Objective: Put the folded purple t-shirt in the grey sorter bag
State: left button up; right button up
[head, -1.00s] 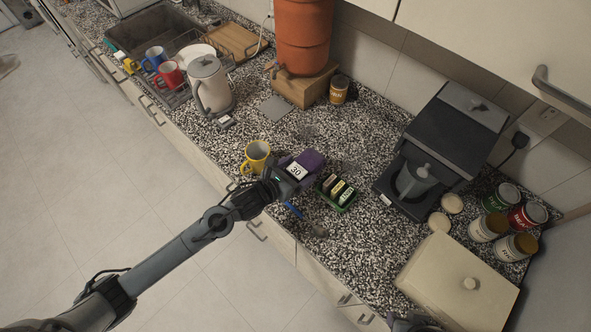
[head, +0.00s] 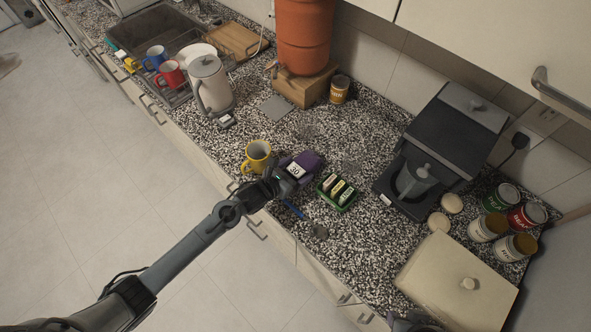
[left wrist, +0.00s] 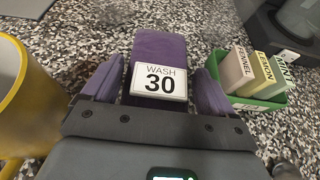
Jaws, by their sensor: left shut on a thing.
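The folded purple t-shirt (head: 311,158) is a small folded bundle with a white "WASH 30" label, at the front of the speckled counter. In the left wrist view the purple bundle (left wrist: 160,50) lies straight ahead, its label facing me. My left gripper (head: 290,178) is shut on its near end; purple shows on both sides of the label at the jaws. I cannot tell whether the bundle rests on the counter or hangs just above it. A dark part at the bottom edge may be my right gripper (head: 414,322); its jaws are not clear. No grey sorter bag shows.
A yellow mug (head: 257,155) stands close left of the bundle, and a green box of seed-like packets (head: 337,191) close right. A blue-handled tool (head: 294,209) lies in front. A black coffee machine (head: 440,150) stands further right. Bare counter (head: 365,130) lies behind.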

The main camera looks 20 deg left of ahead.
pick_arm(q)
jog(key=shift+f, duration=0.2)
jog(key=o, duration=0.9)
